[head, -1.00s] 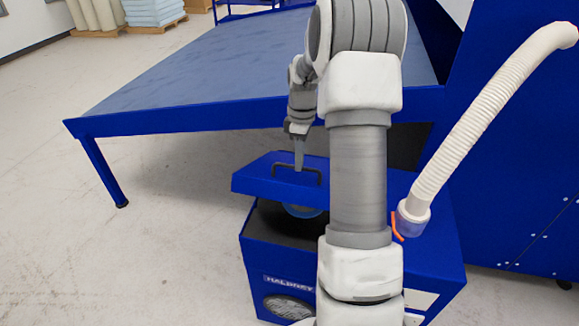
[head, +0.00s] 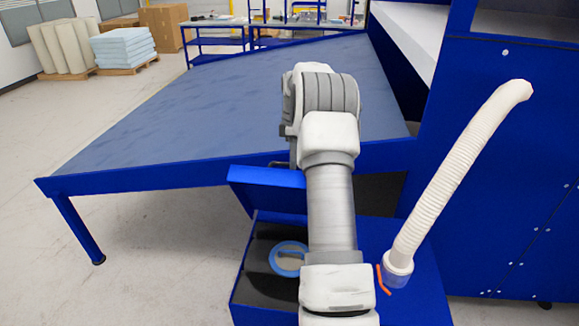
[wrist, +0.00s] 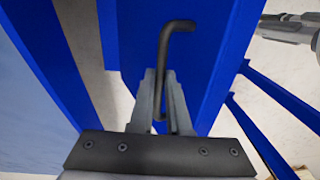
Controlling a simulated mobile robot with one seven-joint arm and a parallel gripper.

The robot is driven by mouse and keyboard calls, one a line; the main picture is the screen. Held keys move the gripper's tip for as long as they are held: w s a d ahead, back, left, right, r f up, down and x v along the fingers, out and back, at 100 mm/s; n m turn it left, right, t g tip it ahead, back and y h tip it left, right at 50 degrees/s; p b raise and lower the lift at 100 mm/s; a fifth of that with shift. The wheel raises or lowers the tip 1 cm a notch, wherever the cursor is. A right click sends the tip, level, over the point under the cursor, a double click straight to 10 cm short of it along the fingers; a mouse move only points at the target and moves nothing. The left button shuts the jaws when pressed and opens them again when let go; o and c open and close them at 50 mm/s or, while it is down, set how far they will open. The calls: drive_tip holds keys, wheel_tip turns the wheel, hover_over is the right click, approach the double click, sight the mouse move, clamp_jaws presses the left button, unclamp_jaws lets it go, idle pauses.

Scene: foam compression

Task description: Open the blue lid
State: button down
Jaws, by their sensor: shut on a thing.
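The blue lid (head: 262,196) stands raised and steeply tilted at the back left of the blue box in the head view. Its blue face (wrist: 135,50) fills the middle of the wrist view. A black bent handle (wrist: 164,62) is fixed to the lid. My gripper (wrist: 162,82) is shut on this handle, one grey finger on each side. In the head view my own arm hides the gripper and part of the lid. The box (head: 270,236) is open beneath, with a dark interior and a round blue-rimmed opening (head: 289,258).
A large blue table with a grey top (head: 230,95) stands close behind the lid. A ribbed white hose (head: 455,165) rises from the box's right side, near an orange piece (head: 382,280). A tall blue machine (head: 520,180) stands at right. Floor at left is clear.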

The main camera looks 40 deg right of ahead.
drive_tip(key=shift+w+d+r+p, duration=0.15)
drive_tip(key=shift+w+d+p, duration=0.2)
drive_tip(key=shift+w+d, duration=0.65)
drive_tip(key=shift+w+d+r+p, duration=0.15)
drive_tip(key=shift+w+d+p, duration=0.15)
drive_tip(key=shift+w+d, duration=0.65)
drive_tip(key=shift+s, duration=0.1)
drive_tip(key=c, duration=0.9)
unclamp_jaws()
drive_tip(key=shift+d, duration=0.15)
drive_tip(key=shift+r, duration=0.15)
drive_tip(key=shift+r, duration=0.1)
